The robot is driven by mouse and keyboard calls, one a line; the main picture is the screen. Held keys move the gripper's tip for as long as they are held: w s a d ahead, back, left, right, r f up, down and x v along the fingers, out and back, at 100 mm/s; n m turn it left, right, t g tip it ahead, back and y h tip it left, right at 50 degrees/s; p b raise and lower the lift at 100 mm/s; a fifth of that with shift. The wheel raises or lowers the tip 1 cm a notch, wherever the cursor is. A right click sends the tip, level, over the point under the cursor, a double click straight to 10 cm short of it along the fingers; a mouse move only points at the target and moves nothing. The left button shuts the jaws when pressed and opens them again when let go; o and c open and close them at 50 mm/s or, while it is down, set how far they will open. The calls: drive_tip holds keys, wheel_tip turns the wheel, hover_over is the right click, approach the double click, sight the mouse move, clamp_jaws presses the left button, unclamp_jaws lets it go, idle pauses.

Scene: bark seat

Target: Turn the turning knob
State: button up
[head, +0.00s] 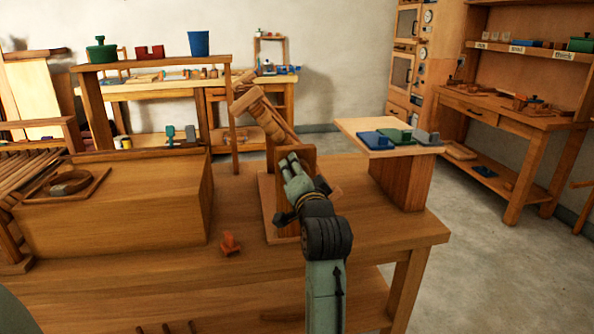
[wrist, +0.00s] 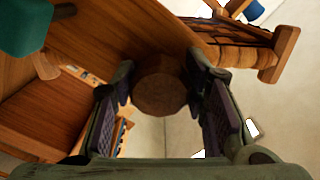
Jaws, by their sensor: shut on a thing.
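The turning knob (wrist: 160,85) is a round, dark brown wooden end piece in the wrist view, at the upper middle. My gripper (wrist: 159,75) has one finger on each side of it and is shut on it. In the head view my gripper (head: 291,165) reaches to an upright wooden stand (head: 308,155) on the workbench. The knob is hidden there behind my gripper and arm. A ridged wooden roller piece (head: 262,112) leans out from the stand's top, and it also shows at the upper right of the wrist view (wrist: 235,55).
A large wooden box (head: 120,215) fills the bench's left side. A small orange piece (head: 230,244) lies on the bench in front. A raised board (head: 360,140) with blue, green and grey blocks stands right of my gripper. A shelf (head: 150,63) stands behind. The bench's right front is clear.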

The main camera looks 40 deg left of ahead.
drive_tip(key=n, duration=0.5)
drive_tip(key=shift+w+d+f+n, duration=0.1)
drive_tip(key=shift+w+d+n, duration=0.05)
drive_tip(key=shift+n, duration=0.15)
drive_tip(key=n, duration=0.4)
drive_tip(key=shift+n, duration=0.4)
drive_tip(key=o, duration=1.1)
drive_tip(key=shift+o, duration=0.2)
drive_tip(key=shift+d, duration=0.1)
drive_tip(key=v, duration=1.2)
